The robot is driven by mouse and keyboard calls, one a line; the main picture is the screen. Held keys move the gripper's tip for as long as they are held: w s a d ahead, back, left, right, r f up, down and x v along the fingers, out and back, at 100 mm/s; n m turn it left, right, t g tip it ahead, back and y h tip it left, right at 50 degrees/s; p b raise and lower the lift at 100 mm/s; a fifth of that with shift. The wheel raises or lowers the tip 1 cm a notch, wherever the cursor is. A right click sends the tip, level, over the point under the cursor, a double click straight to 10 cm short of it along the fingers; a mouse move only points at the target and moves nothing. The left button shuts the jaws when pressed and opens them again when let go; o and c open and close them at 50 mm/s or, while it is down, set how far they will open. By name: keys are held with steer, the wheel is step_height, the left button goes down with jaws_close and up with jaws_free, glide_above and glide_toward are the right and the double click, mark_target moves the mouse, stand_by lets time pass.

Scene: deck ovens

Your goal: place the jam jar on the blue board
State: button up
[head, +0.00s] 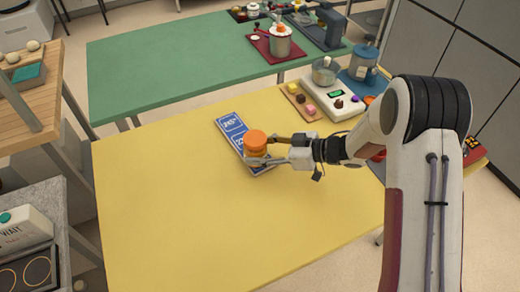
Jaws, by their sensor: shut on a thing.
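The jam jar (256,142) has an orange lid and stands upright in the head view, near the middle of the yellow table. My gripper (262,151) reaches in from the right and is shut on the jar, with its fingers around the sides. The blue board (232,128) is a long blue panel with white markings, lying on the table. The jar is over the near end of the board. I cannot tell whether its base touches the board, as the fingers hide the lower part.
The yellow table (180,215) is bare to the left and front. A white scale (330,100), a small wooden board (301,104) with little blocks and a blue-grey appliance (363,63) stand at the back right. A green table (170,65) lies behind.

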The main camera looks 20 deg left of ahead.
stand_by(0.3)
steer(key=o, duration=1.5)
steer(key=shift+f, duration=0.1)
steer(key=shift+d+r, duration=0.35)
steer(key=shift+d, duration=0.15)
steer(key=v, duration=1.1)
